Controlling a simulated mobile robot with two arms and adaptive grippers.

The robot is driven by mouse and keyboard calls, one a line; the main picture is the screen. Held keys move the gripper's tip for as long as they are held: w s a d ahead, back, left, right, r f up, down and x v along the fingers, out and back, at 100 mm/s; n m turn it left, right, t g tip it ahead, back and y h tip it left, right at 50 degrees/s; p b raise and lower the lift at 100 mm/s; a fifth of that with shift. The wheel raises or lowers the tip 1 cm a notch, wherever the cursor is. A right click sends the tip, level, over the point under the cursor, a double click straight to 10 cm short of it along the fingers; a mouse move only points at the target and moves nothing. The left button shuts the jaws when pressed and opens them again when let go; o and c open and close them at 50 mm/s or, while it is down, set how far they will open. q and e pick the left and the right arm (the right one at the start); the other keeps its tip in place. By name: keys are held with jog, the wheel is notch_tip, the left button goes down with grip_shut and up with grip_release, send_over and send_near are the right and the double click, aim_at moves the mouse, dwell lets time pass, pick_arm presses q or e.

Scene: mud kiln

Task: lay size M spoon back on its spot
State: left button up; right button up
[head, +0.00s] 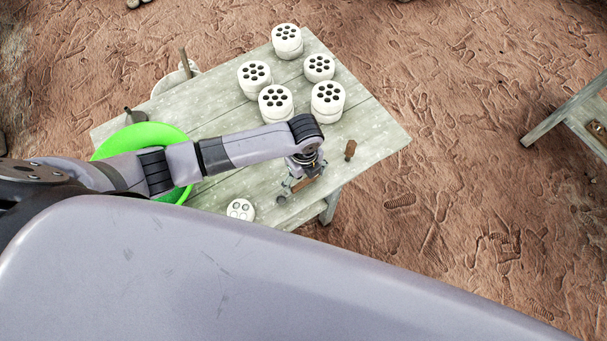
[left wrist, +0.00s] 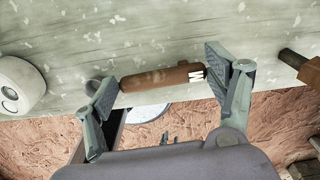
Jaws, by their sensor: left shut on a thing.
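The size M spoon shows in the left wrist view as a brown handle (left wrist: 165,77) with a white M at its right end. My left gripper (left wrist: 160,85) has one finger at each end of this handle and is shut on it, by the table's near edge. In the head view my left gripper (head: 298,186) is low at the table's right front edge, with part of the brown handle (head: 305,182) showing under it. The spoon's bowl is not clear. My right gripper is not in view.
A second brown-handled tool (head: 350,150) lies to the right on the wooden table (head: 385,135). A small white holed block (head: 240,209) is to the left. Several white holed cylinders (head: 328,97) stand behind. A green basin (head: 165,132) is at the left; another table (head: 570,115) is far right.

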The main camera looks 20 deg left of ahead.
pick_arm(q)
jog(key=shift+f, duration=0.1)
jog(key=o, duration=1.4)
jog(key=shift+c, duration=0.2)
jog(key=shift+r+p, duration=0.7)
jog(key=shift+p, duration=0.15)
jog(key=shift+r+p, duration=2.3)
jog(key=shift+p, duration=0.25)
